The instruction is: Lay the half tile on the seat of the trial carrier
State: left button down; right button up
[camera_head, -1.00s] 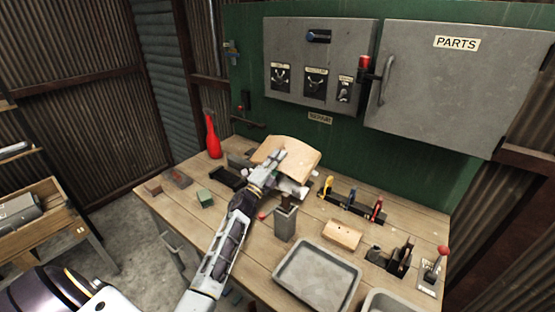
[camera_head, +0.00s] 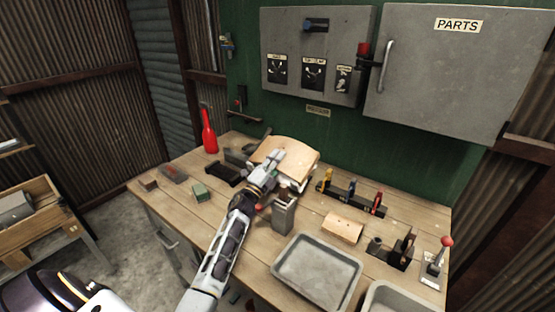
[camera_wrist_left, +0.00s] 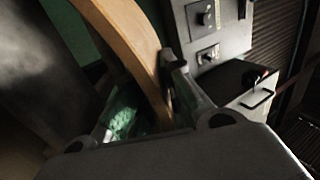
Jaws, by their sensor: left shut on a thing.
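The half tile (camera_head: 286,150), a broad curved tan piece, is at the back of the workbench in the head view. My left gripper (camera_head: 272,163) is shut on its near side. In the left wrist view the half tile (camera_wrist_left: 138,50) rises as a curved tan band between the fingers of my left gripper (camera_wrist_left: 150,115). Grey metal parts (camera_head: 292,185) show just below the tile's right side; I cannot tell whether they are the trial carrier's seat, or whether the tile touches them. My right gripper is not in view.
A grey post-like holder (camera_head: 284,216) stands close to my left wrist. A red bottle (camera_head: 209,132), a rack with coloured handles (camera_head: 350,195), a small tan block (camera_head: 343,229) and a grey tray (camera_head: 317,272) surround it.

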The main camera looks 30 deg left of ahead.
pick_arm(q)
jog(key=shift+r, duration=0.15)
jog(key=c, duration=1.6)
grip_release()
jog(key=shift+o, duration=0.8)
jog(key=shift+f, duration=0.2)
jog(key=shift+s, duration=0.1)
jog(key=shift+s+f, duration=0.15)
jog(key=shift+s, duration=0.15)
jog(key=v, duration=0.6)
jog(key=shift+s, duration=0.35)
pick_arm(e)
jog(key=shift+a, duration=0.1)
